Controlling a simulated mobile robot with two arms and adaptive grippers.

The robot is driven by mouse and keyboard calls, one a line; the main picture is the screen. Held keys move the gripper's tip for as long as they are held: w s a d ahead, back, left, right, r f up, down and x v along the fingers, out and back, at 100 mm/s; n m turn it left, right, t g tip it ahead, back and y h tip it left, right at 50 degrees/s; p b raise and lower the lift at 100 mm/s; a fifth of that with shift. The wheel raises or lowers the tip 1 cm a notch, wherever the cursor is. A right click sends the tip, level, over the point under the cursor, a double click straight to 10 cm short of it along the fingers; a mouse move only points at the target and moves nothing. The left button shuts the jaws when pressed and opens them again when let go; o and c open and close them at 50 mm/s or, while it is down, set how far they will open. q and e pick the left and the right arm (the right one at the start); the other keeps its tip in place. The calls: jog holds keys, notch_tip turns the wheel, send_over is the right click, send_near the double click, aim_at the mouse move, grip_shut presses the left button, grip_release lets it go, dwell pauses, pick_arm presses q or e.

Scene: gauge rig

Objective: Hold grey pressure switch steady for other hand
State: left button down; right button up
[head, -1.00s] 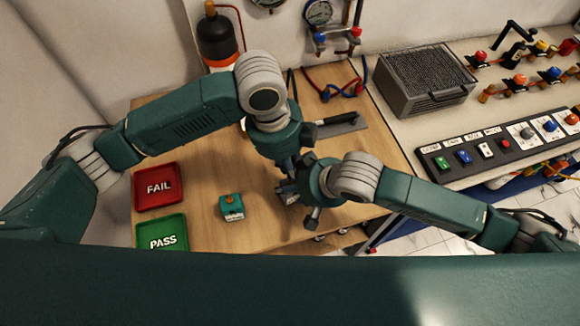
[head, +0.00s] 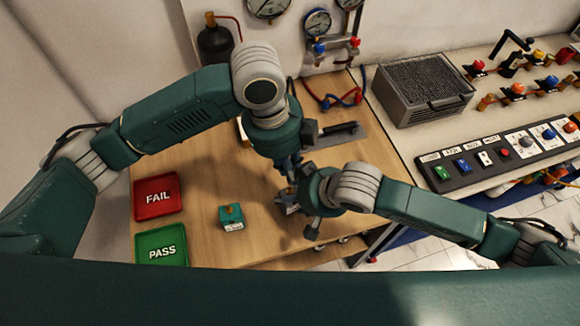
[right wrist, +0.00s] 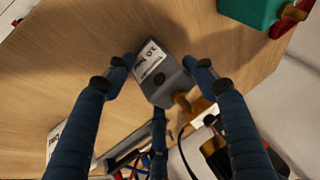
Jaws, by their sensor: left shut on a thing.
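The grey pressure switch (right wrist: 168,78), a small grey block with a white label and a brass fitting, shows in the right wrist view above the wooden table. My right gripper (right wrist: 157,68) has dark blue fingers on both sides of it; whether they press on it is unclear. In the head view my left gripper (head: 289,172) points down, close against the right gripper over the table. It is shut, with the switch where the two meet. The arms largely hide the switch there.
A teal switch (head: 232,217) stands on the wooden table (head: 205,200). The red FAIL tray (head: 158,210) and green PASS tray (head: 162,262) lie at its left. A grey vented box (head: 425,95) and a button panel (head: 490,160) are on the right-hand bench.

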jog(key=shift+o, duration=1.4)
jog(key=v, duration=1.2)
pick_arm(q)
jog(key=shift+r, duration=0.1)
pick_arm(e)
jog(key=shift+w+r, duration=0.1)
jog(key=shift+w, duration=0.05)
pick_arm(q)
notch_tip(320, 180, up, 8)
jog(key=p, duration=0.8)
jog(key=shift+r+p, duration=0.2)
jog(key=shift+p, duration=0.1)
pick_arm(e)
notch_tip(320, 180, up, 7)
pick_arm(q)
jog(key=shift+f, duration=0.1)
pick_arm(e)
jog(key=shift+a, duration=0.1)
